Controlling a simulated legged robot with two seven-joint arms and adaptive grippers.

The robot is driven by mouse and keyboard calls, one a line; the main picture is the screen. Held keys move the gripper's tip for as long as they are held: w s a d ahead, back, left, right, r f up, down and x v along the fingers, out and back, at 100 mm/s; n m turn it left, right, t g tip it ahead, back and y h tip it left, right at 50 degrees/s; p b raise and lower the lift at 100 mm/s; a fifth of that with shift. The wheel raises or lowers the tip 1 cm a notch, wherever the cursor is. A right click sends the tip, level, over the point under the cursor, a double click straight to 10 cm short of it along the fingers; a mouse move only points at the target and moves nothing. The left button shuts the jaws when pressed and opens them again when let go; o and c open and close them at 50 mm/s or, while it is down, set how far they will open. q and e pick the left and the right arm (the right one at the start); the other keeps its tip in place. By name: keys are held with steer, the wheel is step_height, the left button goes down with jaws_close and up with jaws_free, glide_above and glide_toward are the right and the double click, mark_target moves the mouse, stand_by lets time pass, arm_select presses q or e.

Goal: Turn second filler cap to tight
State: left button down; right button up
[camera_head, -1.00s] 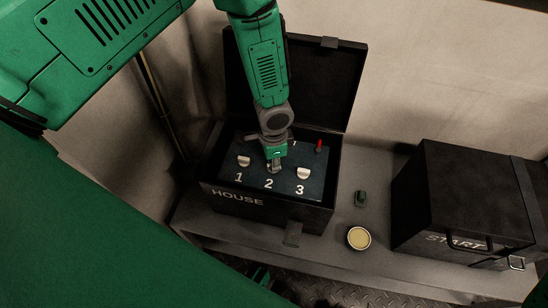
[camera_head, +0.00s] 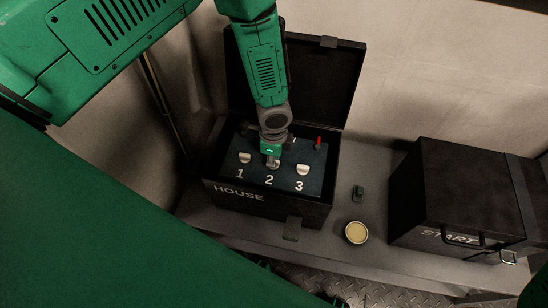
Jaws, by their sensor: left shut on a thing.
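The open black box marked HOUSE (camera_head: 225,195) holds a dark panel with three filler caps, numbered 1, 2 and 3. The first cap (camera_head: 245,158) and the third cap (camera_head: 303,169) are pale knobs in plain view. My left gripper (camera_head: 271,164) comes down from above and is shut on the second cap, just behind the number 2. The gripper mostly hides that cap, so I cannot tell how far it is turned. My right gripper is not clearly in view.
A red lever (camera_head: 318,143) stands at the panel's back right. The raised lid (camera_head: 325,80) is behind my arm. A closed black START box (camera_head: 440,195) stands at the right.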

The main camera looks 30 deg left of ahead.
arm_select(q)
steer(key=shift+w, duration=0.2)
steer(key=c, duration=1.6)
jaws_free()
steer(key=shift+s, duration=0.1)
step_height(320, 180, up, 12)
steer(key=shift+f, duration=0.1)
